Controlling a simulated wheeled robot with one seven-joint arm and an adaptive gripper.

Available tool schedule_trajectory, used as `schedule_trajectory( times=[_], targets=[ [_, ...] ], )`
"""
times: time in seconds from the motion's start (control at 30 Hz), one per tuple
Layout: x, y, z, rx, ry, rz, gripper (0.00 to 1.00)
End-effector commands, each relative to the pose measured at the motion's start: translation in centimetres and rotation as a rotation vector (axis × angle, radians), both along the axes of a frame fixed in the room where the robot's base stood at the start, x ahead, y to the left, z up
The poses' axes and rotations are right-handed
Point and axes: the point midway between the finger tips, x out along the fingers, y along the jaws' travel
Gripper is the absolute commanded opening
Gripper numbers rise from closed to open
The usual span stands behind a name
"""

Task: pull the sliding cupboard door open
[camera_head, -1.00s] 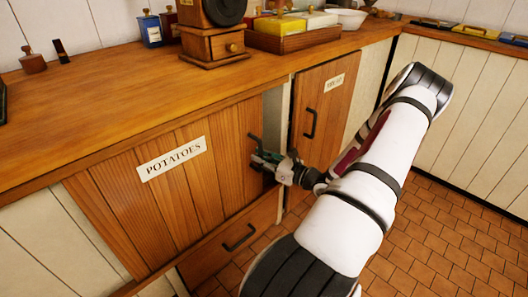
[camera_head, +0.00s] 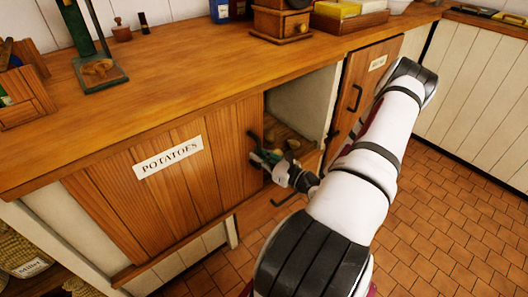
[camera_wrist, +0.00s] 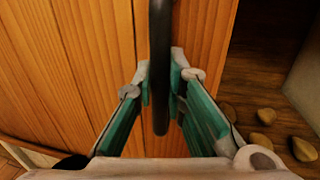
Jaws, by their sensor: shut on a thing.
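The sliding cupboard door (camera_head: 195,185) is orange-brown planked wood with a white "POTATOES" label (camera_head: 168,157). It stands partly open, with a gap at its right side. Its dark upright bar handle (camera_wrist: 160,70) shows in the wrist view between my fingers. My gripper (camera_head: 262,160) is at the door's right edge, shut on the handle. In the wrist view my gripper (camera_wrist: 160,88) has a green-padded finger on each side of the bar. The fingers hide part of the handle in the head view.
Several potatoes (camera_wrist: 265,115) lie inside the open cupboard, right of the door. A second door (camera_head: 365,95) with its own handle is to the right. The wooden counter (camera_head: 190,85) runs above. A tiled floor (camera_head: 450,210) lies clear at right.

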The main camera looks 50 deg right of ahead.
Motion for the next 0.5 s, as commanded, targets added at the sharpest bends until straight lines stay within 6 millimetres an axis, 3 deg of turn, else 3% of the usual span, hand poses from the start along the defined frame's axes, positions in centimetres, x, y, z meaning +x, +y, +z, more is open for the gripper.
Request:
schedule_trajectory(
  times=[0.47,0.5],
  targets=[
    [0.06,0.40,-0.14,0.001,0.003,0.001,0.00],
    [0.06,0.39,-0.14,0.001,0.003,0.001,0.16]
  ],
)
